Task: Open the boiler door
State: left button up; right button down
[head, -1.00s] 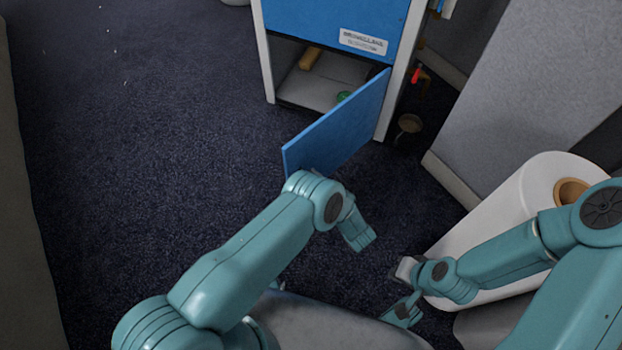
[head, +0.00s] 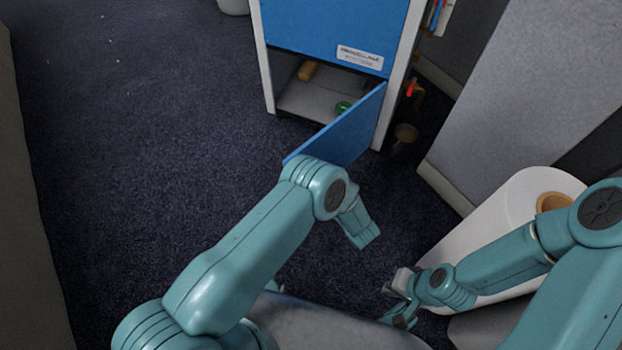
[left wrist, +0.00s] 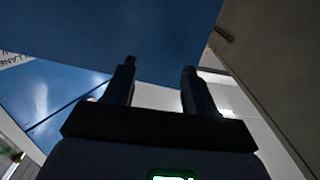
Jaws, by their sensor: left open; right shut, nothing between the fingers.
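The blue boiler door (head: 347,128) hangs swung outward at the bottom of the white-framed boiler cabinet (head: 325,35). The compartment behind it is exposed. My left arm overlaps the door's near end in the head view, and its gripper cannot be made out there. In the left wrist view my left gripper (left wrist: 159,72) is open and empty, its two dark fingers pointing at a dark blue panel, apparently the door (left wrist: 150,25). Whether they touch it cannot be told. My right gripper (head: 402,312) is shut and empty, low in the head view, away from the door.
Inside the compartment lie a tan block (head: 307,70) and a green round item (head: 343,107). A dark cup (head: 404,137) stands right of the cabinet. A large white roll (head: 505,225) is beside my right arm. Dark carpet at left is clear.

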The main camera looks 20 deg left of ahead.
pick_arm(q)
notch_tip(320, 180, up, 11)
jog(key=p, duration=0.3)
jog(key=shift+f, duration=0.2)
